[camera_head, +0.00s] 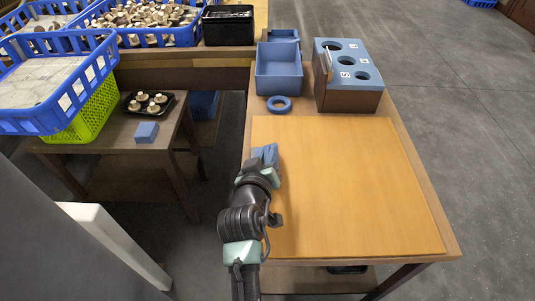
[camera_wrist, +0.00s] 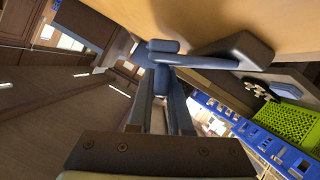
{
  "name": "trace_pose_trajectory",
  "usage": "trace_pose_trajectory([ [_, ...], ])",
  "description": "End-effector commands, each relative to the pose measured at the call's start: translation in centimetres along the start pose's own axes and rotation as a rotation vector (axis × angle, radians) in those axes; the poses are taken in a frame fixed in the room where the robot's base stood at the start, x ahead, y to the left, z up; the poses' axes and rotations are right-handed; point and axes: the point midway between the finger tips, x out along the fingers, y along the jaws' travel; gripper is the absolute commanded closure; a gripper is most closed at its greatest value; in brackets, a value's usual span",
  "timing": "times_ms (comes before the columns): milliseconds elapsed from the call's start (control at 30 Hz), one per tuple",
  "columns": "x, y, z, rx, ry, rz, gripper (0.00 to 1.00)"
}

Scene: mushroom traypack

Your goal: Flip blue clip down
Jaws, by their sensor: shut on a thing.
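The blue clip (camera_head: 265,152) is at the left edge of the wooden work table, at the tip of my arm. In the wrist view the clip (camera_wrist: 205,61) shows as a blue bar running right to a thicker block (camera_wrist: 246,50) against the tan board. My gripper (camera_wrist: 163,82) is shut on the clip's near end, with a finger on each side. In the head view my gripper (camera_head: 266,164) hides part of the clip, so its exact tilt is hard to tell.
The tan board (camera_head: 345,185) is bare right of my arm. Behind it are a blue ring (camera_head: 279,103), a blue bin (camera_head: 279,72) and a blue-topped box with holes (camera_head: 348,95). At left are a low table with a mushroom tray (camera_head: 148,104) and stacked crates (camera_head: 95,118).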

Motion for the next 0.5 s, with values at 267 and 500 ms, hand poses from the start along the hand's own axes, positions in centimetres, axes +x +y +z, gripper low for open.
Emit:
trace_pose_trajectory([
  [267,0.0,0.4,0.2,0.061,-0.004,-0.026,1.00],
  [500,0.4,0.8,1.2,0.277,-0.005,-0.115,1.00],
])
